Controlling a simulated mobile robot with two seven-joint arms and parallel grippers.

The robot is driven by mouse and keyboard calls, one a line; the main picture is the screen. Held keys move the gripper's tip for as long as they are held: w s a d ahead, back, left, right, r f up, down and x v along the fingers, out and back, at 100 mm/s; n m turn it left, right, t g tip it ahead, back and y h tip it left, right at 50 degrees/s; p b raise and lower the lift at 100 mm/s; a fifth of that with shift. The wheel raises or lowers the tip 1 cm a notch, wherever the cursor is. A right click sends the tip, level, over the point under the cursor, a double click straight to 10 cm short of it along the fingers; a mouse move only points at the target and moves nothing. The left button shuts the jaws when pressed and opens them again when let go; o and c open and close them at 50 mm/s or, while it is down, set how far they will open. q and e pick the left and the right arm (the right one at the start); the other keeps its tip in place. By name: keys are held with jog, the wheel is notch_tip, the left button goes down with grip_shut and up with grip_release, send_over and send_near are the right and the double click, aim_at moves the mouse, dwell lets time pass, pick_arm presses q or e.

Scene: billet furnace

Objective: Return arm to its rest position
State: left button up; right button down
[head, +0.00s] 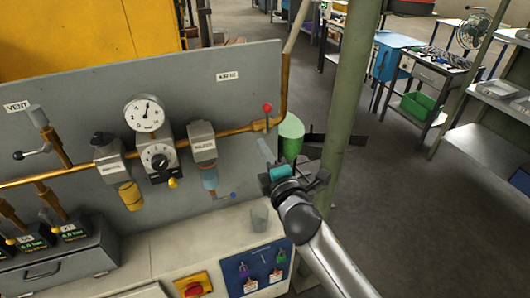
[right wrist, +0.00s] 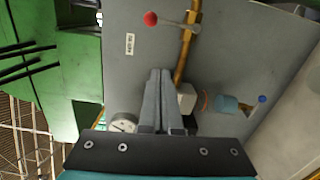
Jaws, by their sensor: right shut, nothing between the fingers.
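My right gripper (head: 265,150) is in front of the right end of the grey panel (head: 252,80), below a lever with a red knob (head: 267,108). It points up and away toward the panel. In the right wrist view, the fingers of my right gripper (right wrist: 158,75) are together with nothing between them. The red knob (right wrist: 150,18) shows beyond the fingertips, apart from them. My right arm comes in from the bottom right of the head view. My left gripper is not in view.
A yellow-brown pipe (head: 95,170) carries a round gauge (head: 145,113) and several valves. A green post (head: 347,110) rises close to the right of my gripper. Grey floor (head: 410,210) lies open at right.

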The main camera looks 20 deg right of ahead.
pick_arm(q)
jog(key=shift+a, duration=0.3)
pick_arm(e)
jog(key=shift+s, duration=0.5)
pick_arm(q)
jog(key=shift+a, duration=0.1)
pick_arm(e)
jog(key=s+f+m+g+b, duration=0.3)
jog(key=s+f+b, duration=0.15)
jog(key=f, duration=1.05)
jog(key=s+f+m+g+b, duration=0.25)
jog(key=s+f, duration=0.25)
jog(key=f, duration=1)
jog(key=s+f+m+g+b, duration=0.3)
jog(key=s+f+g+b, duration=0.15)
jog(key=f, duration=1.05)
pick_arm(q)
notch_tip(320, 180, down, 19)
jog(key=b, duration=0.7)
jog(key=shift+b, duration=0.3)
pick_arm(e)
jog(key=s+f+m+g, duration=0.3)
jog(key=s+f, duration=0.9)
jog(key=s, duration=0.4)
jog(key=s+d+f+m+g, duration=0.1)
jog(key=s+f+m+g, duration=0.3)
jog(key=s+f, duration=0.9)
jog(key=s+m, duration=0.1)
jog(key=s, duration=0.2)
jog(key=shift+d, duration=0.15)
